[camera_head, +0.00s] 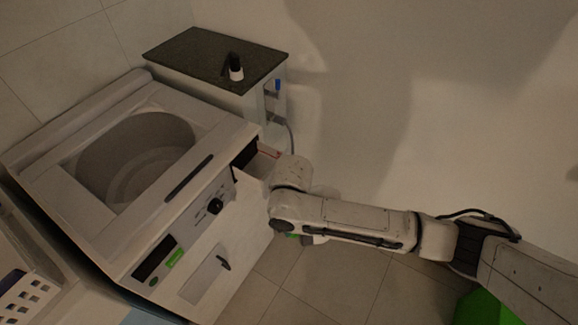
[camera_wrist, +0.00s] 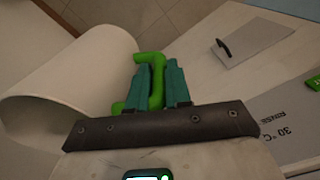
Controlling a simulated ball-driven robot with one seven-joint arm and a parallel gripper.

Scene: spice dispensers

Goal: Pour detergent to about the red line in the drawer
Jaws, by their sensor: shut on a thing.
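My gripper (camera_wrist: 157,66) has teal fingers shut on the green handle (camera_wrist: 155,90) of a white container, the likely detergent bottle (camera_wrist: 70,85). Its large pale body lies to the left of the fingers in the wrist view. In the head view my arm hides most of the bottle and the gripper; a little green shows below my wrist. The drawer (camera_head: 250,172) stands open at the right end of the washing machine (camera_head: 205,255), with a reddish line inside. My wrist is just right of it and partly covers it. I cannot see any detergent or its level.
A low cabinet (camera_head: 190,50) with a dark top stands behind the machine, with a small black-and-white bottle (camera_head: 236,70) on it. The machine's front has a knob (camera_head: 215,206) and a small hatch (camera_head: 205,272), also in the wrist view (camera_wrist: 250,38).

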